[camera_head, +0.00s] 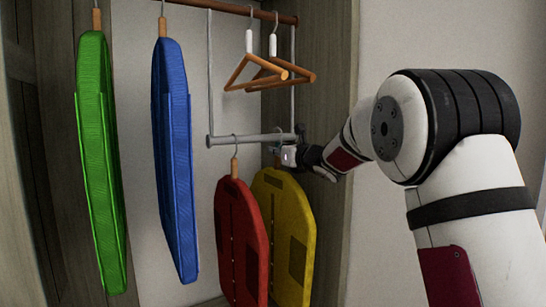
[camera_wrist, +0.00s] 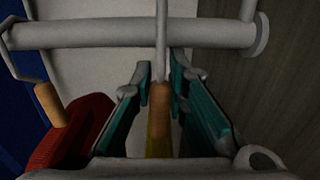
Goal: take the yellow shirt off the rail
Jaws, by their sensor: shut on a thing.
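The yellow shirt (camera_head: 294,215) hangs upright at the right end of the lower grey rail (camera_head: 250,139), partly behind the red shirt. My gripper (camera_head: 283,155) is at the top of the yellow shirt, just below the rail. In the wrist view my gripper (camera_wrist: 161,88) has its teal-padded fingers on either side of the shirt's wooden hanger neck (camera_wrist: 160,98), shut on it. The grey hook (camera_wrist: 161,45) runs up across the rail (camera_wrist: 100,32). I cannot tell whether the hook bears on the rail. A yellow strip of the shirt (camera_wrist: 159,143) shows below the neck.
The red shirt (camera_head: 238,235) hangs close on the left; it also shows in the wrist view (camera_wrist: 72,138). Blue (camera_head: 175,160) and green (camera_head: 100,160) garments hang further left. Empty wooden hangers (camera_head: 268,72) hang above. The wardrobe's side panel (camera_head: 335,110) is close on the right.

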